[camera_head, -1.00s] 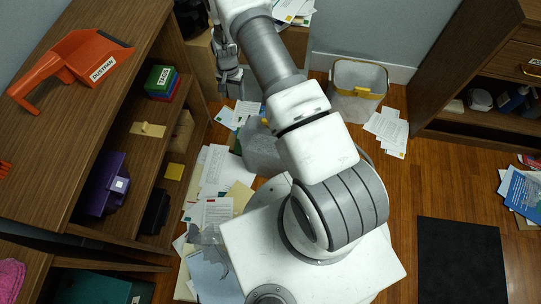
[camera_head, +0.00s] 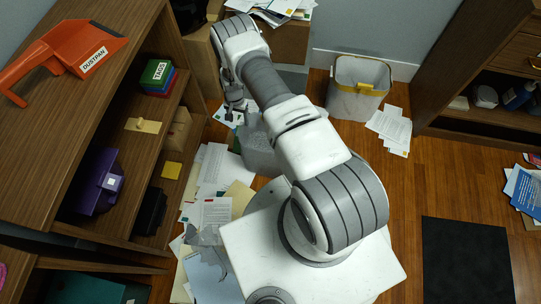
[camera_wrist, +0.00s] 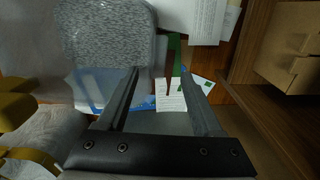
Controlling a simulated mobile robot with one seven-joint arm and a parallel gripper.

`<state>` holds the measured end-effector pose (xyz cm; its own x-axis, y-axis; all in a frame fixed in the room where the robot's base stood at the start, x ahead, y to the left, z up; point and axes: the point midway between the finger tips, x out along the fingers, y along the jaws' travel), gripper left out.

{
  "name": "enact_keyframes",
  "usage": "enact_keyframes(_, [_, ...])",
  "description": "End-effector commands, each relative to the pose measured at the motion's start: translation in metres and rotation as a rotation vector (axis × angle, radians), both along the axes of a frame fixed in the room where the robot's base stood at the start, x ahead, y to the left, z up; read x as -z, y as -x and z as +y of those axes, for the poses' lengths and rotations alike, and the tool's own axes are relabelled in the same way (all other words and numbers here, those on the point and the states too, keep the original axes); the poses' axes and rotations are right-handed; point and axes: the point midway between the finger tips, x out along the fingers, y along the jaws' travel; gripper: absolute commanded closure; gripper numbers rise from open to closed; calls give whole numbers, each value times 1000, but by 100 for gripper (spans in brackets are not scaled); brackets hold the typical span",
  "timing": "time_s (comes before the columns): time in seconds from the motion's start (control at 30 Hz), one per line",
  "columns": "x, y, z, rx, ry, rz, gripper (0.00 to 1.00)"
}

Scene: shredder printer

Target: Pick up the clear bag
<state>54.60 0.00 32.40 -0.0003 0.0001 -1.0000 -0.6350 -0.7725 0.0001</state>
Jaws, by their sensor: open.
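A pale grey, see-through bag-like thing (camera_head: 262,150) stands on the floor among papers in the head view, partly hidden by my arm. In the wrist view a speckled grey mass (camera_wrist: 110,32) with translucent material around it lies at the upper left. A whitish translucent thing (camera_wrist: 45,132) with yellow parts is at the left edge; I cannot tell which of these is the clear bag. My gripper (camera_wrist: 159,73) is open, with nothing between its fingers. In the head view my gripper (camera_head: 235,108) is low, just up and left of the grey bag-like thing.
A bin (camera_head: 356,100) with a yellow rim stands by the back wall. Loose papers (camera_head: 215,170) cover the floor left of my base. A wooden shelf unit (camera_head: 120,135) bounds the left. A cardboard box (camera_wrist: 290,48) is at the right in the wrist view.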

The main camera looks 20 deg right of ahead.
Motion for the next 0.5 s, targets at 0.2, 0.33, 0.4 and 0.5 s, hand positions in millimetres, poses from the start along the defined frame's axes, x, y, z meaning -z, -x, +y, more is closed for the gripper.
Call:
enact_keyframes(0.2, [15,3,0,0,-1,1,32])
enact_keyframes(0.33, [35,7,0,0,-1,2,32])
enact_keyframes(0.4, [47,8,0,0,0,1,32])
enact_keyframes(0.5, [54,7,0,0,0,0,32])
